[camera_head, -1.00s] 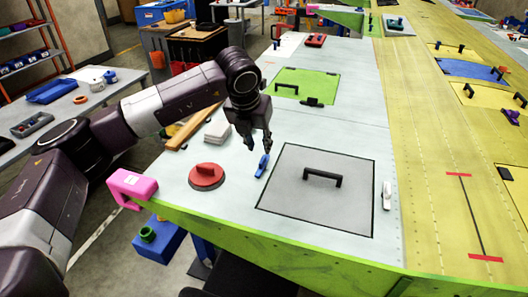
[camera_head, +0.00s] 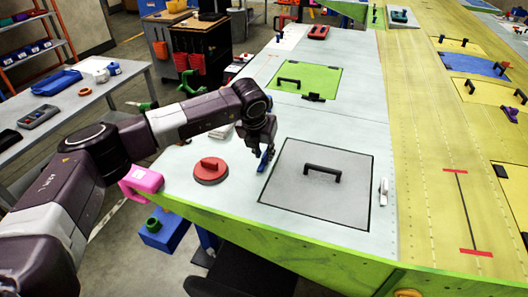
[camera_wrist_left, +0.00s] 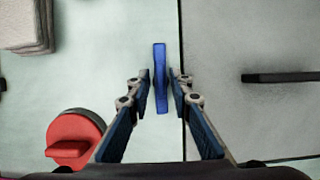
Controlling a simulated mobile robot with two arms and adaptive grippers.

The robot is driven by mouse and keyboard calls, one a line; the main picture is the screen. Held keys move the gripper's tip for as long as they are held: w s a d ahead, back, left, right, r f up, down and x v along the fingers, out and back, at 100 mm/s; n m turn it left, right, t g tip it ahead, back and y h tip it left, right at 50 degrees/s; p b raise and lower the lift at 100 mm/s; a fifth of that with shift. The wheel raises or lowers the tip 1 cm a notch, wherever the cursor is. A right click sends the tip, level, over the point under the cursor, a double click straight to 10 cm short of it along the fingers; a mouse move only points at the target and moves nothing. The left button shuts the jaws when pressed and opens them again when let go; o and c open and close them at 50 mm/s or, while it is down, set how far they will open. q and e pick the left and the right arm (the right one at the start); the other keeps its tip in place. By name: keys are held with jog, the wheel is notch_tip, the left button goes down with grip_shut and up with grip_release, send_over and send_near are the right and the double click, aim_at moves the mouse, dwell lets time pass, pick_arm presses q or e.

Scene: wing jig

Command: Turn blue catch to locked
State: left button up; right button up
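The blue catch (camera_head: 265,160) is a slim blue bar on the pale panel, just left of the grey hatch (camera_head: 318,185) with its black handle. In the left wrist view the blue catch (camera_wrist_left: 160,78) stands lengthwise between the fingertips of my left gripper (camera_wrist_left: 160,90). The fingers are open, with a narrow gap on each side of the catch. In the head view my left gripper (camera_head: 262,152) is down at the catch and hides its upper part. My right gripper is not in view.
A red round knob (camera_head: 211,169) sits to the left of the catch. A white catch (camera_head: 383,190) lies right of the grey hatch. A pink clamp (camera_head: 140,181) is on the green front edge. A green hatch (camera_head: 305,80) lies farther back.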

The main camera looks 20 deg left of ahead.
pick_arm(q)
grip_shut()
